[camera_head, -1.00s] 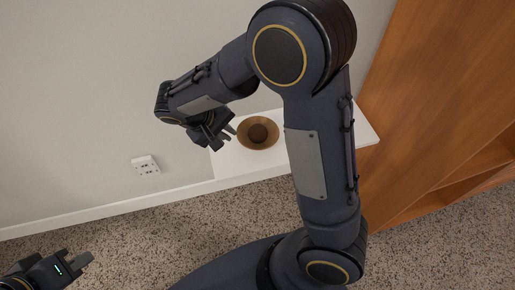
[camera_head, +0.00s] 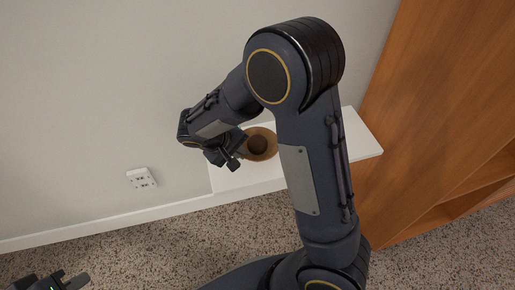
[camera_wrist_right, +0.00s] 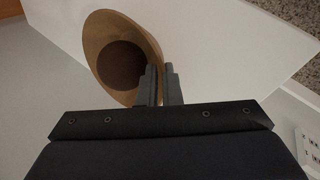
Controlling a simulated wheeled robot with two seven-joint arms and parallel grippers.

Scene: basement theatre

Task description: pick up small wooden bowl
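The small wooden bowl (camera_head: 263,143) is brown and round with a dark inside. It rests on a white shelf (camera_head: 230,178) by the wall. My right gripper (camera_head: 238,160) is at the bowl's left edge. In the right wrist view, the bowl (camera_wrist_right: 100,37) is up and left of the close-set fingers (camera_wrist_right: 160,84). One finger overlaps the inside of the bowl and the other is outside, with the rim between them. The gripper looks shut on the rim, though the contact is partly hidden. My left gripper (camera_head: 70,280) is open and empty at the lower left, partly cut off.
A wooden cabinet (camera_head: 440,110) with open compartments stands to the right of the shelf. A white wall outlet (camera_head: 141,178) is on the wall at left. The speckled carpet (camera_head: 150,245) below is clear.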

